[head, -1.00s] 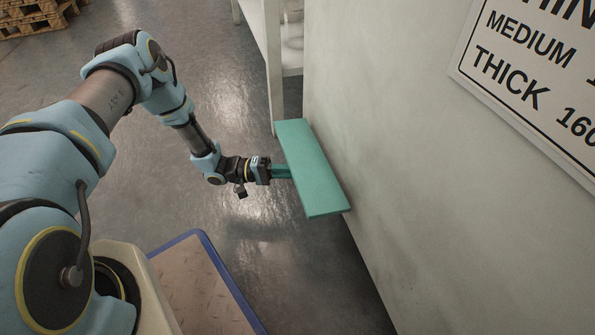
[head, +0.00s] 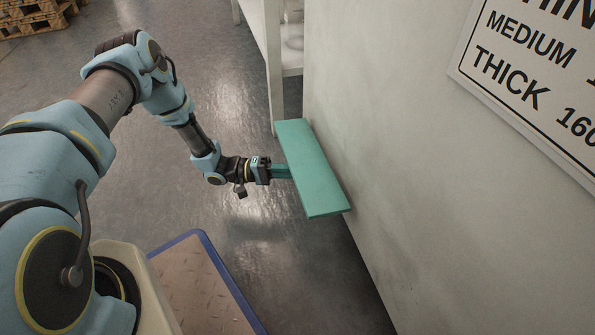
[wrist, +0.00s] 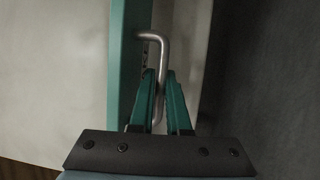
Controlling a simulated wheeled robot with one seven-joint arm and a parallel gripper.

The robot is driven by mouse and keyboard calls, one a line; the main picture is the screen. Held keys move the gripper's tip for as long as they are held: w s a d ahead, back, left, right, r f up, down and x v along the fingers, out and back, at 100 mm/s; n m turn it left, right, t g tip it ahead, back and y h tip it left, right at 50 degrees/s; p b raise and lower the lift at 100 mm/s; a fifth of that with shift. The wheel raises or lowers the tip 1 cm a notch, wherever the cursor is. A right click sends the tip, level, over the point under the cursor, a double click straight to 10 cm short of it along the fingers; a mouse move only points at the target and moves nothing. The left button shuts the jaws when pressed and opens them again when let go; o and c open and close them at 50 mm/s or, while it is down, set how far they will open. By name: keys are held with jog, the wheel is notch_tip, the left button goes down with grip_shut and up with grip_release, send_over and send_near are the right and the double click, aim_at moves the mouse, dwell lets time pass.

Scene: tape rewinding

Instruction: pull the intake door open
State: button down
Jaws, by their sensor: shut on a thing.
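The intake door is a teal panel (head: 312,170) on the side of a pale wall-like cabinet in the head view. In the wrist view its teal edge (wrist: 123,60) stands upright left of centre, with a bent metal handle (wrist: 154,38) on it. My gripper (head: 283,171) reaches to the door's left side in the head view. In the wrist view its teal fingers (wrist: 160,82) are shut on the handle's bar, which runs down between them. The handle's lower part is hidden by the fingers, and in the head view the handle cannot be seen.
The pale cabinet wall (head: 400,190) fills the right side, with a thickness sign (head: 540,80) on it. A white shelf unit (head: 262,50) stands behind the door. Wooden pallets (head: 35,15) lie far left. Open grey floor (head: 225,110) surrounds my arm.

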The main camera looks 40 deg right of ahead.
jog(key=r+p, duration=0.1)
jog(key=p, duration=0.1)
jog(key=r+p, duration=0.1)
jog(key=p, duration=0.1)
jog(key=shift+w+a+n+t+y, duration=0.1)
jog(key=shift+a+n+t+y, duration=0.05)
jog(key=shift+n+t+y, duration=0.2)
jog(key=p, duration=0.1)
jog(key=t+y+p, duration=0.1)
jog(key=p, duration=0.1)
jog(key=shift+a+r+n, duration=0.1)
jog(key=shift+r+n, duration=0.15)
jog(key=shift+p, duration=0.3)
jog(key=shift+f, duration=0.15)
jog(key=c, duration=1.2)
grip_release()
jog(key=shift+o, duration=0.2)
jog(key=p+v, duration=0.2)
jog(key=v, duration=0.8)
jog(key=shift+w+a+r, duration=0.25)
